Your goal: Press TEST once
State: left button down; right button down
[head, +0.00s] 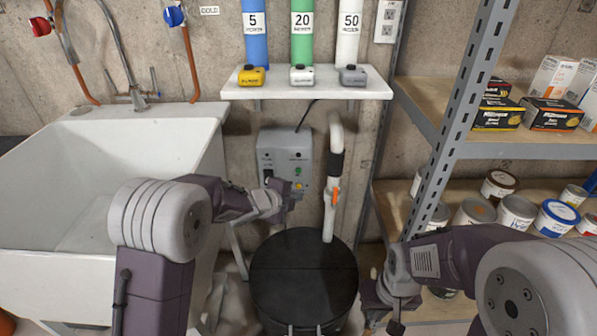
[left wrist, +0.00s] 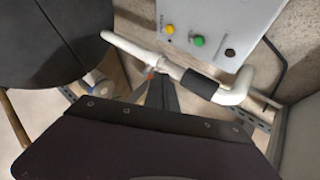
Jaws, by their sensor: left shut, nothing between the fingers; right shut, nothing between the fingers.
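A grey control box (head: 285,152) is on the wall below the small shelf. It has a green button (head: 298,171) and a yellow button (head: 299,186); both also show on the box in the left wrist view, yellow (left wrist: 168,29) and green (left wrist: 198,41), beside a dark round part (left wrist: 230,52). The button labels are too small to read. My left gripper (head: 292,194) is shut and empty, in front of the box's lower part; contact cannot be told. Its fingers (left wrist: 160,93) also show in the left wrist view. My right gripper (head: 395,326) is shut and empty, low right of the black lid.
A white pipe (head: 331,205) with a black sleeve and orange valve stands just right of the box. A black round lid (head: 303,270) lies below. A white sink (head: 100,160) is left; metal shelving with cans (head: 517,212) is right.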

aim_at(298, 171)
pick_arm(q)
jog(key=w+p, duration=0.7)
jog(key=w, duration=0.1)
jog(key=shift+w, duration=0.2)
dwell(1.8)
jog(key=shift+w+p, duration=0.4)
jog(key=shift+p, duration=0.35)
